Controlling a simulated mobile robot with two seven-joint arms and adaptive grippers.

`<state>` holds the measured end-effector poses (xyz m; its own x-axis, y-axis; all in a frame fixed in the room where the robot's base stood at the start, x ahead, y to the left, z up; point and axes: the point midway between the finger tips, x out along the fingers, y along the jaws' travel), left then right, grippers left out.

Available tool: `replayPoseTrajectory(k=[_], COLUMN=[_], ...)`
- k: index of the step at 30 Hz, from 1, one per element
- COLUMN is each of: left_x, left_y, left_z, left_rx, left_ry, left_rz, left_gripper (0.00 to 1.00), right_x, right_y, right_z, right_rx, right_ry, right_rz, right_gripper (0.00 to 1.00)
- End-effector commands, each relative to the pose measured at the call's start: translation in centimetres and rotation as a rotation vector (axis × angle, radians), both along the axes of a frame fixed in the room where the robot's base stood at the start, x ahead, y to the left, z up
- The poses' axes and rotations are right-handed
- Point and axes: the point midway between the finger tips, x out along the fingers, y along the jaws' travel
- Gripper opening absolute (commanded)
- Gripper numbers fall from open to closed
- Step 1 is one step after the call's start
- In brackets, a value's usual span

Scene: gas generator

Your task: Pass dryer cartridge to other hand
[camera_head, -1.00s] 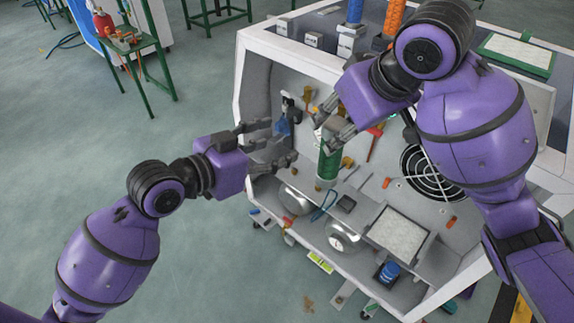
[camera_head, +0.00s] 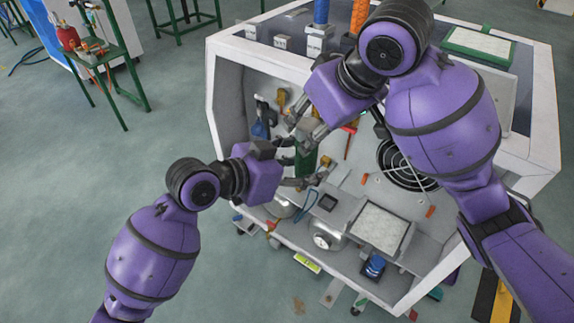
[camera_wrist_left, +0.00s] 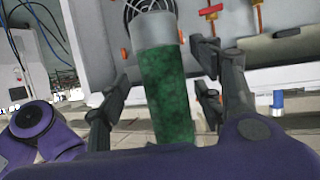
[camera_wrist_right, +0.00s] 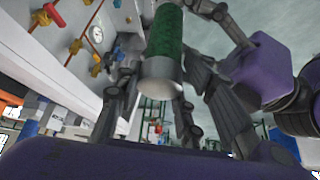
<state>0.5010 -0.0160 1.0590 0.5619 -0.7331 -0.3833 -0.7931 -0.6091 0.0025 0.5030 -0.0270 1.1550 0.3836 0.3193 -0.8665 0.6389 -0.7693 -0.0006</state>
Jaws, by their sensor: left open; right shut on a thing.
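The dryer cartridge is a green cylinder (camera_head: 305,161) with a silver end cap, partly hidden by my grippers in the head view. My right gripper (camera_head: 306,132) is shut on its upper part from above. My left gripper (camera_head: 302,166) is open, with its fingers on either side of the cartridge's lower part. In the left wrist view, the green body (camera_wrist_left: 167,98) stands nearly upright between the spread left fingers (camera_wrist_left: 160,100). In the right wrist view, the silver cap (camera_wrist_right: 160,75) lies between the right fingers (camera_wrist_right: 158,95), and the left gripper is close by.
The open white generator cabinet (camera_head: 224,100) is behind and below the grippers. It holds a round fan grille (camera_head: 405,165), gauges, valves and a blue-capped part (camera_head: 374,266). A green stand (camera_head: 100,58) is at the upper left.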

Motion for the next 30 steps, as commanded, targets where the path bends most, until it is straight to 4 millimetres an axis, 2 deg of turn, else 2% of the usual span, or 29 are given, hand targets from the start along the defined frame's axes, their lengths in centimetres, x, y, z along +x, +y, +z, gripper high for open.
replayPoseTrajectory(k=[6,14,17,28,29,30], left_x=[0.83,0.89,0.88,0.74,0.74,0.73], left_y=[-1.13,-1.21,-1.20,-1.33,-1.36,-1.39], left_z=[-0.52,-0.58,-0.57,-0.52,-0.40,-0.40], left_rx=[0.000,0.001,0.001,-0.003,-0.004,-0.005], left_ry=[-0.001,-0.001,-0.001,0.000,-0.003,-0.002], left_rz=[0.000,0.000,0.000,-0.004,-0.004,-0.005], left_gripper=[0.60,0.60,0.50,0.01,0.00,0.00], right_x=[0.02,0.02,0.02,0.09,0.10,0.11], right_y=[0.02,0.02,0.02,0.05,0.06,0.05], right_z=[0.12,0.11,0.11,0.16,0.17,0.17], right_rx=[0.001,0.001,0.001,0.003,0.003,0.003], right_ry=[-0.002,-0.002,-0.002,-0.005,-0.005,-0.005], right_rz=[-0.001,0.000,0.000,-0.001,-0.001,-0.001], right_gripper=[0.00,0.00,0.00,0.00,0.37,0.42])
